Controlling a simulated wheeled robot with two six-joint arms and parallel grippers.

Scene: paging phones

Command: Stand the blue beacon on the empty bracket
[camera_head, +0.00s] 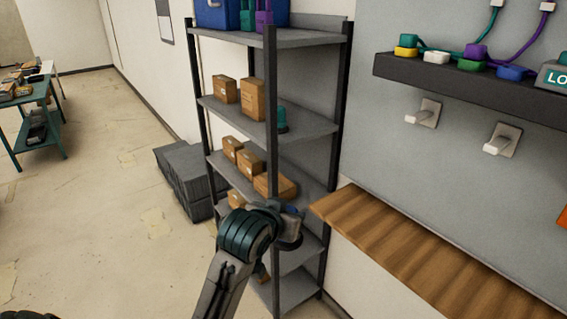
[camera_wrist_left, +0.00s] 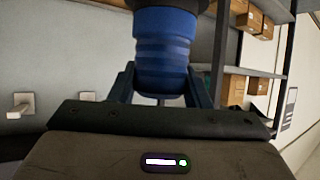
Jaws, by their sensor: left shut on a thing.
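My left gripper (camera_head: 290,212) is in front of the grey shelving unit, left of the wooden counter. It is shut on the blue beacon. In the left wrist view the blue beacon (camera_wrist_left: 165,50) is a ribbed blue body with a dark part at the top of the picture, between the two fingers of the left gripper (camera_wrist_left: 160,85). In the head view the arm mostly hides it. Two white brackets, one left (camera_head: 424,113) and one right (camera_head: 502,139), stick out of the grey wall panel. Neither visibly holds anything. My right gripper is not in view.
A wooden counter (camera_head: 420,250) runs below the brackets. A dark ledge (camera_head: 445,77) above them carries coloured blocks with cables. The shelving unit (camera_head: 302,132) holds cardboard boxes and a teal object (camera_head: 282,120). Grey stacked blocks (camera_head: 183,170) stand on the floor, which is open at left.

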